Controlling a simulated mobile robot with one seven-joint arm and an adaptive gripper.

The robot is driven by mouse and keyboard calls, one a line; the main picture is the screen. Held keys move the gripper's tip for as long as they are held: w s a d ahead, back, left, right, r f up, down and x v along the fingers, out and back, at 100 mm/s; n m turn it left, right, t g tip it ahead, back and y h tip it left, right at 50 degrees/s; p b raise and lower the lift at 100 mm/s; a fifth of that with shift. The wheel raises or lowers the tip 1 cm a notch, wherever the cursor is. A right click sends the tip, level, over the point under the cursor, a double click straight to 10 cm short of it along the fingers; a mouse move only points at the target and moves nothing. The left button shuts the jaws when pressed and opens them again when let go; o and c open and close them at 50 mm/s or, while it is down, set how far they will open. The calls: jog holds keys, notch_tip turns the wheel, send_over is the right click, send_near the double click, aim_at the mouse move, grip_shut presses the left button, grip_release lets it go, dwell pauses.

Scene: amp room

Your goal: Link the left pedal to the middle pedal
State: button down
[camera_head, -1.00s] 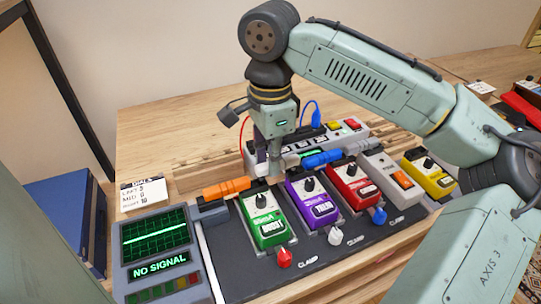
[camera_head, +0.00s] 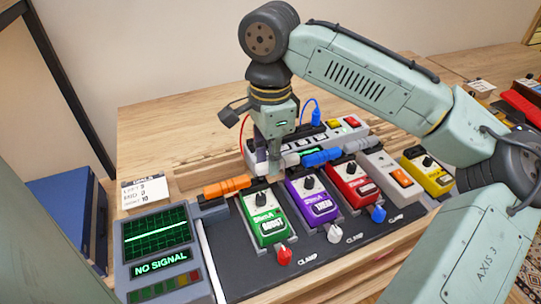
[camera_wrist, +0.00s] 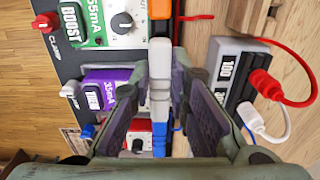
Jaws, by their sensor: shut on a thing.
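The left pedal is the green BOOST pedal (camera_head: 264,220), also in the wrist view (camera_wrist: 105,22). The middle pedal is the purple pedal (camera_head: 312,203), also in the wrist view (camera_wrist: 105,92). The red pedal (camera_head: 353,186) stands to their right. My gripper (camera_head: 274,172) is down behind the green and purple pedals. In the wrist view its fingers (camera_wrist: 163,75) are shut on a pale grey link piece (camera_wrist: 160,60), which lies between an orange link (camera_wrist: 160,28) and a blue link (camera_wrist: 160,138). In the head view my gripper largely hides the grey piece, so its seating cannot be told.
A power strip (camera_head: 352,126) with red and blue cables stands close behind my gripper. The signal monitor (camera_head: 158,252) at left reads NO SIGNAL. A grey pedal (camera_head: 396,180) and a yellow pedal (camera_head: 428,172) stand at right. Clamp knobs (camera_head: 284,256) line the front.

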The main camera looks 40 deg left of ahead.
jog(key=shift+f, duration=0.9)
dwell(1.4)
jog(key=c, duration=1.4)
grip_release()
jog(key=shift+c, duration=0.2)
jog(key=o, duration=0.4)
jog(key=shift+p, duration=0.3)
jog(key=shift+r+p, duration=3.15)
jog(key=shift+r, duration=0.35)
jog(key=shift+s, duration=0.1)
